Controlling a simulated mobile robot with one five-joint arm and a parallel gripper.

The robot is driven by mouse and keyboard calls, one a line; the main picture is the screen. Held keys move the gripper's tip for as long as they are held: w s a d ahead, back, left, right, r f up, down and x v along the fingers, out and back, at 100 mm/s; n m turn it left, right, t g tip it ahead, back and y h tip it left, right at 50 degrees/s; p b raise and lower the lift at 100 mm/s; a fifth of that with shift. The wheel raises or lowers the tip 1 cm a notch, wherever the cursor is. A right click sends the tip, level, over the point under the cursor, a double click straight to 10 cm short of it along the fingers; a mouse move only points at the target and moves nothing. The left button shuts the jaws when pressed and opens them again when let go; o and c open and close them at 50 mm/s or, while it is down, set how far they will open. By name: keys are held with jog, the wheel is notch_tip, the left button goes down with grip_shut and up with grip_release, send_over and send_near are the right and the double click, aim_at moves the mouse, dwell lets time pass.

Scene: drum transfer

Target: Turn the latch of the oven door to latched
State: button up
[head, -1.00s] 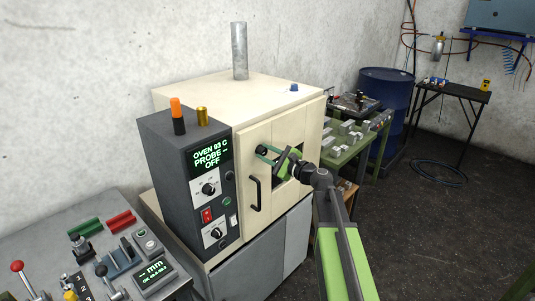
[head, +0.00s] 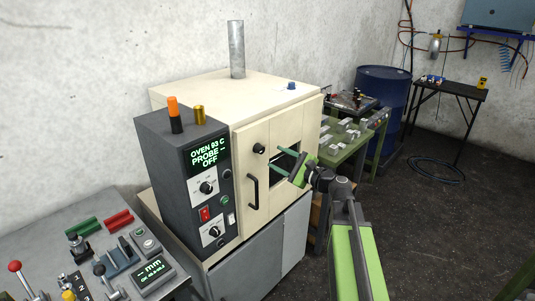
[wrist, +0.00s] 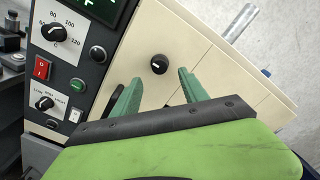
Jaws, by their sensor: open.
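The oven (head: 220,88) is a cream box with a dark control panel on its left. Its door (head: 286,124) looks shut or nearly so, with a dark window and a black bar handle (head: 253,194). The latch is a round black knob (head: 259,149) on the door's upper left. In the wrist view, the latch knob (wrist: 159,64) carries a short white mark. My gripper (head: 277,158) is open and empty, its green fingers apart and pointing at the door. The fingertips are right of the knob in the head view, and the knob shows beyond and between them in the wrist view.
The control panel (head: 207,180) reads OVEN 93 C, PROBE OFF. A grey bench (head: 105,262) with tools stands at the lower left. A green bench (head: 345,150) with metal blocks and a blue drum (head: 382,95) stand to the right. The floor (head: 440,215) at right is largely clear.

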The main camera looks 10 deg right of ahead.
jog(key=v, duration=1)
